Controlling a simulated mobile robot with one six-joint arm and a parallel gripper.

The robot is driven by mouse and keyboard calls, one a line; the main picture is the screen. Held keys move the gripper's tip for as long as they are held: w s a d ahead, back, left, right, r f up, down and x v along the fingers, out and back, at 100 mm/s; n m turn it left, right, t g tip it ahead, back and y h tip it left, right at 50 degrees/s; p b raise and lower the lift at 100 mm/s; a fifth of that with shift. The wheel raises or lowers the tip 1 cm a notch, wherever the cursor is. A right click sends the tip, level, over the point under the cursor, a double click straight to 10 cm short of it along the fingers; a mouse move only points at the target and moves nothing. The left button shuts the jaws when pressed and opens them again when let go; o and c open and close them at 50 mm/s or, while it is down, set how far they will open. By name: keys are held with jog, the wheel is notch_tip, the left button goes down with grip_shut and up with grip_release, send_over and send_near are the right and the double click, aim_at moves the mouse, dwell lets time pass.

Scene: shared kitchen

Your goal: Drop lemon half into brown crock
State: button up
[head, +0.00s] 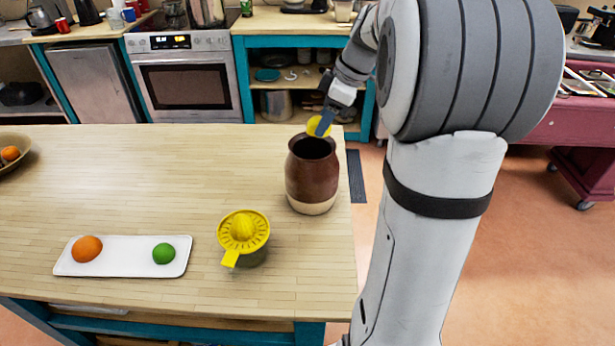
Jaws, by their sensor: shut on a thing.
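The brown crock (312,178) stands upright near the right edge of the wooden table, with a dark open mouth and a pale base. My gripper (323,122) is shut on the yellow lemon half (314,127). It holds the lemon half at the crock's mouth, over the far rim in this view. I cannot tell the exact height of the lemon half above the opening. One finger covers part of the lemon half.
A yellow citrus juicer (243,232) stands in front of the crock. A white tray (120,268) holds an orange (87,249) and a green lime (163,253). A bowl (14,150) sits at the far left. The table's middle (160,180) is clear.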

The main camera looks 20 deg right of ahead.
jog(key=o, duration=1)
jog(key=shift+o, duration=0.2)
jog(key=v, duration=0.7)
jog(key=shift+r, duration=0.35)
jog(key=shift+d, duration=0.1)
jog(key=s+a+f+m+h, duration=0.2)
jog(key=s+a+f+m, duration=0.4)
jog(key=s, duration=0.4)
jog(key=s+a+f+m+h, duration=0.2)
jog(key=s+a+f+m, duration=0.3)
jog(key=s+a+f, duration=0.3)
jog(key=shift+s+m+t, duration=0.3)
jog(key=shift+s+m, duration=0.1)
jog(key=shift+s, duration=0.55)
